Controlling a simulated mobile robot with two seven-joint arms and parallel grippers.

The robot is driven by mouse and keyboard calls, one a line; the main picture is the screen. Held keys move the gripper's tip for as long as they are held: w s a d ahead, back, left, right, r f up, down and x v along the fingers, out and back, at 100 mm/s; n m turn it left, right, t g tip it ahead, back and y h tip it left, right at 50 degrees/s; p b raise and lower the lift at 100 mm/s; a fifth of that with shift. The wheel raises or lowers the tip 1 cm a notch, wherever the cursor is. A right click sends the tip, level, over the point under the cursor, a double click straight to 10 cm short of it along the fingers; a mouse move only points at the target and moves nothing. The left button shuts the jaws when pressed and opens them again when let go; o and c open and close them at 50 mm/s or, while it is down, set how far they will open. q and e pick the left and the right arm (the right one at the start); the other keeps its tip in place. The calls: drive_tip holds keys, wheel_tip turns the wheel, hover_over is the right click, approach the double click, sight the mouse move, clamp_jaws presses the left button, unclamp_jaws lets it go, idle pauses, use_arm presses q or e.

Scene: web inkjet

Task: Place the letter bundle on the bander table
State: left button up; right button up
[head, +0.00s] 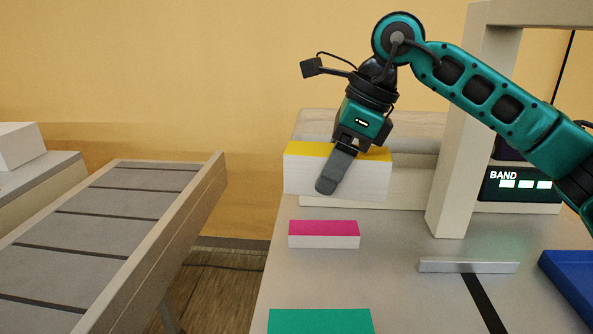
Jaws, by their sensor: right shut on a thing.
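A white paper bundle with a yellow top (300,172) is in the grip of my right gripper (338,172). One dark finger lies across its near face; the other finger is hidden behind it. The bundle is roughly level at the back left of the bander table (400,300). Its lower edge looks a little above the tabletop, but I cannot tell for sure whether it touches. A smaller bundle with a magenta top (324,230) lies on the table in front of it. A green-topped block (320,321) lies at the near edge of the view. My left gripper is not in view.
A beige arch post (460,140) and a "BAND" display (519,184) stand at the right. A low metal bar (468,267), a black strip and a blue tray (575,285) are on the table's right. A grey conveyor (90,235) is at left, across a floor gap.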

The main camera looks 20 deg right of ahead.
drive_tip(key=shift+a+f+n+g+y+p, duration=0.3)
drive_tip(key=shift+f+n+g, duration=0.15)
drive_tip(key=shift+n, duration=0.65)
drive_tip(key=f+n, duration=0.1)
drive_tip(key=n, duration=0.1)
drive_tip(key=shift+s+a+f+n+g+p, duration=0.1)
drive_tip(key=shift+a+f+n+g+p, duration=0.15)
drive_tip(key=shift+f+n+g+p, duration=0.1)
drive_tip(key=n, duration=0.1)
drive_tip(key=f+n+g, duration=0.1)
drive_tip(key=f+n, duration=0.1)
drive_tip(key=shift+s+a+f+n+g+p, duration=0.15)
drive_tip(key=shift+s+a+n+g+p, duration=0.15)
drive_tip(key=shift+a+n+p, duration=0.1)
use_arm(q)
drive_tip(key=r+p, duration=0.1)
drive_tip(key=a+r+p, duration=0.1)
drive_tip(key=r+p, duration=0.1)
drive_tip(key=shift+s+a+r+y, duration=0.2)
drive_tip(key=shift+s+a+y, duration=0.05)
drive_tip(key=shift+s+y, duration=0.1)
use_arm(e)
drive_tip(key=s+f+n+g+h, duration=0.1)
drive_tip(key=s+f+n+h, duration=0.1)
drive_tip(key=f+n, duration=0.2)
drive_tip(key=s+a+f+n+g+h, duration=0.1)
drive_tip(key=s+f+n+g+h, duration=0.1)
drive_tip(key=n, duration=0.9)
drive_tip(key=shift+f, duration=0.9)
